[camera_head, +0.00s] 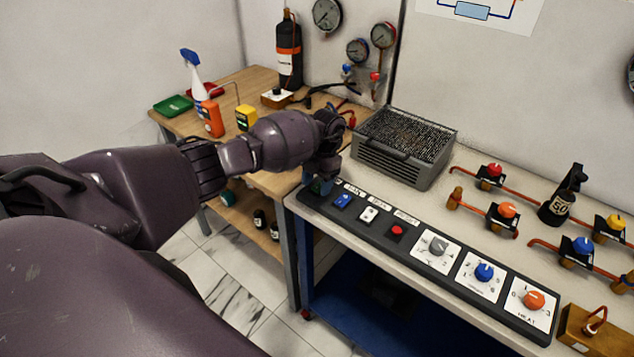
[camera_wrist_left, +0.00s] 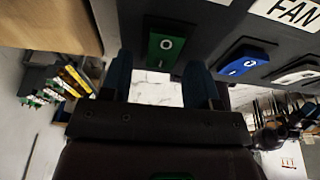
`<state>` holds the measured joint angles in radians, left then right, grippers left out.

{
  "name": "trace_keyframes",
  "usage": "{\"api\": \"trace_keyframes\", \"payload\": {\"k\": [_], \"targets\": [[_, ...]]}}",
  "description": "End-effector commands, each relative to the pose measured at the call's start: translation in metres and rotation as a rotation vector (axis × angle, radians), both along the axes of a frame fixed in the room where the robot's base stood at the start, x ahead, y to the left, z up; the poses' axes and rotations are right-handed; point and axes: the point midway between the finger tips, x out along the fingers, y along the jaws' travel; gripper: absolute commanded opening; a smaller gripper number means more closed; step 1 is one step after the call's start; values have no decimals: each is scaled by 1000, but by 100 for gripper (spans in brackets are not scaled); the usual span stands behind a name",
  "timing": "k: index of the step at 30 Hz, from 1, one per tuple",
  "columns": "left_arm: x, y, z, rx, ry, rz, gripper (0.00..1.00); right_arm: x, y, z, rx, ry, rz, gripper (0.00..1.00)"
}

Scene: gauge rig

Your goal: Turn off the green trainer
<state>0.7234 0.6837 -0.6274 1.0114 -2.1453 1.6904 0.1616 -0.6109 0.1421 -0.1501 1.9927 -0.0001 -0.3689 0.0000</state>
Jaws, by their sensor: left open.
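A green rocker switch (camera_head: 317,188) sits at the far left end of the dark control panel (camera_head: 412,247), mostly hidden by my left gripper (camera_head: 320,176) in the head view. In the left wrist view the green switch (camera_wrist_left: 163,48) shows a white ring mark and a small light mark on its other half. My left gripper (camera_wrist_left: 160,76) is open, its two dark fingers apart on either side of the green switch. I cannot tell whether the fingers touch it. Nothing shows between them but the switch and background. My right gripper is not in view.
A blue switch (camera_head: 343,200) is close beside the green one, followed by a white switch (camera_head: 369,214), a red button (camera_head: 397,230) and several knobs. A grey grill box (camera_head: 405,147) stands behind the panel. A wooden table (camera_head: 238,84) with bottles stands at left.

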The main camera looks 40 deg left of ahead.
Motion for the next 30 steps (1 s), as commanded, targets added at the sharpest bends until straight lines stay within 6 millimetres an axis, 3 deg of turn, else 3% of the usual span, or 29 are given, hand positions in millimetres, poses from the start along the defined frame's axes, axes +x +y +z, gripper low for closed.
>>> {"api": "trace_keyframes", "payload": {"k": [7, 21, 30], "targets": [[4, 0, 11, 2, -3, -1, 55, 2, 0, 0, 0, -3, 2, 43], [23, -2, 85, 1, -1, -1, 55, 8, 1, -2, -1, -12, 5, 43], [27, -2, 104, 0, 0, 0, 55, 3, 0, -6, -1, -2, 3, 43]]}}
